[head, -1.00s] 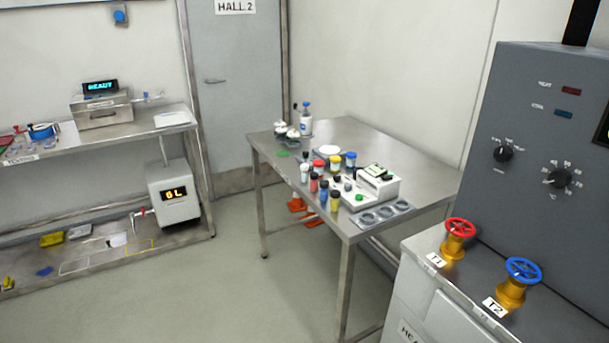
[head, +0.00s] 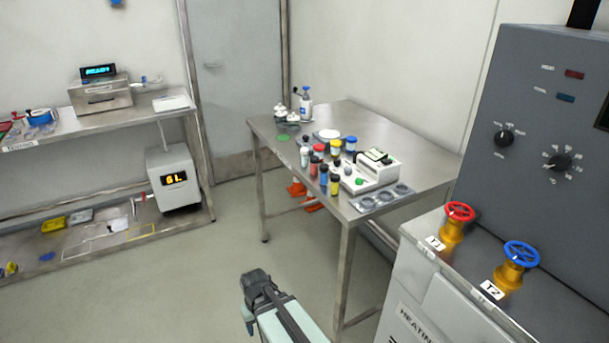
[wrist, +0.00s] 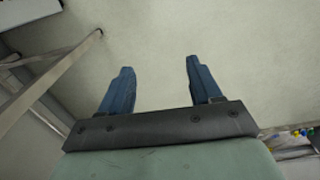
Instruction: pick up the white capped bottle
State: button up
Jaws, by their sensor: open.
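Several small capped bottles stand in a cluster on the steel table (head: 405,150). A small white bottle (head: 304,157) stands at the cluster's left side, a dark cap close by it. A taller white bottle with a blue top (head: 306,108) stands at the back. I cannot tell for sure which is the white capped bottle. My gripper (wrist: 159,68) is open and empty over bare floor, its two blue fingers apart. In the head view it is low in front of the table, well short of the bottles.
A white device (head: 375,172) and a grey tray with round wells (head: 383,200) are at the table's near right. The heating cabinet with a red valve wheel (head: 459,212) and a blue one (head: 521,254) stands at right. A shelf (head: 130,108) is at left. Floor between is clear.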

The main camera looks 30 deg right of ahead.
jog(key=w+d+r, duration=0.3)
jog(key=w, duration=0.4)
jog(key=w+d+r, duration=0.3)
jog(key=w, duration=0.4)
jog(key=n, duration=0.3)
send_near(304, 149)
notch_tip(304, 149, down, 7)
jog(key=shift+a, duration=0.15)
jog(key=shift+w+d+f, duration=0.1)
jog(key=shift+d+f, duration=0.05)
jog(key=shift+f, duration=1.35)
jog(key=shift+w+d+f, duration=0.1)
jog(key=shift+f, duration=1.4)
jog(key=shift+c, duration=0.2)
jog(key=c, duration=1.1)
